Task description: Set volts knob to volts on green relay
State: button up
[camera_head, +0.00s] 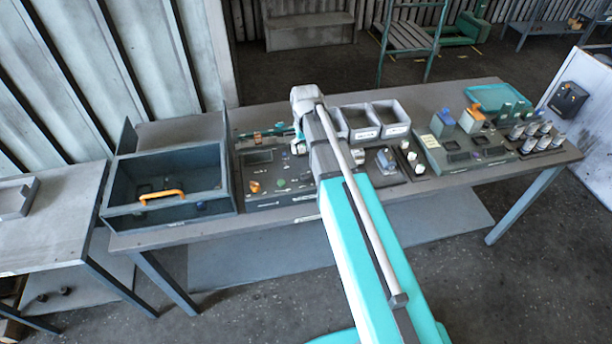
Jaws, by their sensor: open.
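A dark control panel (268,200) lies on the workbench left of my arm, with small coloured knobs and a dark display (258,157). An orange knob (254,187) and a green one (280,183) show on it. Their labels are too small to read, so I cannot tell which is the volts knob. Small green blocks (505,109) stand at the back right of the bench; I cannot tell whether one is the green relay, and no volts figure is readable. My gripper (297,146) is open above the panel's back right, small and partly hidden by my arm.
Two grey bins (390,117) sit behind my arm. Right of it are a second panel (440,160), blue and orange blocks, several metal cylinders (530,140) and a teal tray (493,94).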

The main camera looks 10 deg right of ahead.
aim_at(306, 173)
jog(key=shift+f+b, duration=5.85)
jog(key=shift+f, duration=0.25)
jog(key=c, duration=1.1)
jog(key=shift+c, duration=0.2)
jog(key=shift+m, duration=0.3)
jog(key=m, duration=0.5)
jog(key=shift+m, duration=0.3)
jog(key=m, duration=0.5)
jog(key=shift+m, duration=0.3)
